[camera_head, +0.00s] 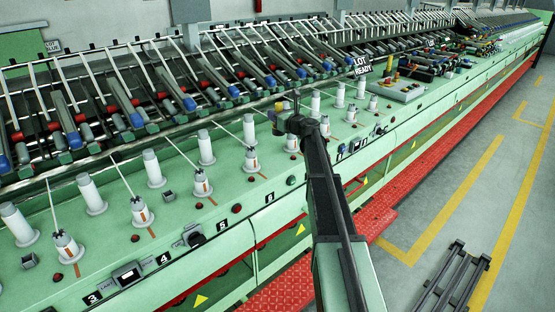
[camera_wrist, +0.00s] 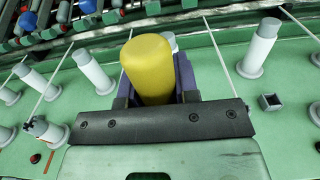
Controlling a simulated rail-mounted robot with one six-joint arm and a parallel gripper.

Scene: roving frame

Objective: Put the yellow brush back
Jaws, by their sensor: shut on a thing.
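The yellow brush (camera_wrist: 150,68) shows in the wrist view as a thick, rounded yellow body between the dark jaws of my gripper (camera_wrist: 155,92). The gripper is shut on it. Its far end is hidden, so I cannot tell whether it touches anything below. A green-grey tray (camera_head: 408,96) with a small yellow upright thing (camera_head: 396,76) sits farther along the deck, to the right of my gripper.
White bobbins on spindles (camera_head: 206,148) stand in rows along the green deck (camera_head: 225,185), close around my gripper. Slanted rods and rollers (camera_head: 120,100) run behind them. A "LOT READY" sign (camera_head: 362,65) stands near the tray. The grey floor (camera_head: 450,180) is at right.

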